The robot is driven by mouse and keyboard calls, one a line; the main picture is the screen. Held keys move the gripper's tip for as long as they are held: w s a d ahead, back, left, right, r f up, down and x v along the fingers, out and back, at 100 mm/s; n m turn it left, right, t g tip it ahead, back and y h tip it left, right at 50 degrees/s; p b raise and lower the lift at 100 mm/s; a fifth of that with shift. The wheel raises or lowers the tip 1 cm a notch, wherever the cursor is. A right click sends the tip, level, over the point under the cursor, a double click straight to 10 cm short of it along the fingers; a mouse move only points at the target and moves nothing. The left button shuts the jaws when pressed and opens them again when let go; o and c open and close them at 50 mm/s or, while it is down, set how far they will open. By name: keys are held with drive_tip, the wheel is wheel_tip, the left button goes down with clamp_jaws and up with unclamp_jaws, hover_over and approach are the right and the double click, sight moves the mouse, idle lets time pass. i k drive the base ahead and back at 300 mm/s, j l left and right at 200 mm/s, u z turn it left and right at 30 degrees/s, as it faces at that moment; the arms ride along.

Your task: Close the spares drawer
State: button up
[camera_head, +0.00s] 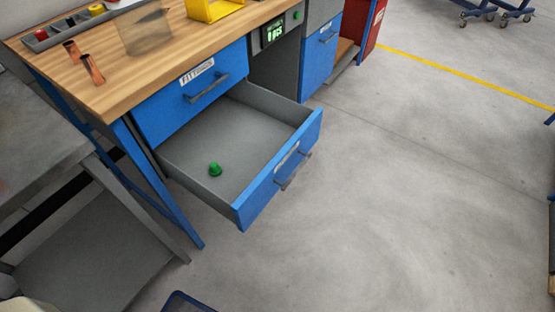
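An open drawer (283,176) with a blue front sticks far out below the wooden-topped bench. Its front has a grey bar handle (292,171) and a pale label that I cannot read from here. Inside its grey tray lies one small green part (215,169). Above it, a shut blue drawer (195,92) has a label that seems to read "FITTINGS" and its own grey handle (206,88). My gripper is not in view.
The bench top (120,80) holds copper tube pieces (92,69), a grey tray and a yellow bin (212,8). A grey table (40,160) stands at the left. The concrete floor in front and right of the drawer is clear.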

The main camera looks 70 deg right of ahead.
sight(258, 136)
drive_tip(key=z, duration=0.45)
drive_tip(key=j+z, duration=0.1)
drive_tip(key=z, duration=0.8)
drive_tip(key=j+z, duration=0.1)
drive_tip(key=z, duration=0.35)
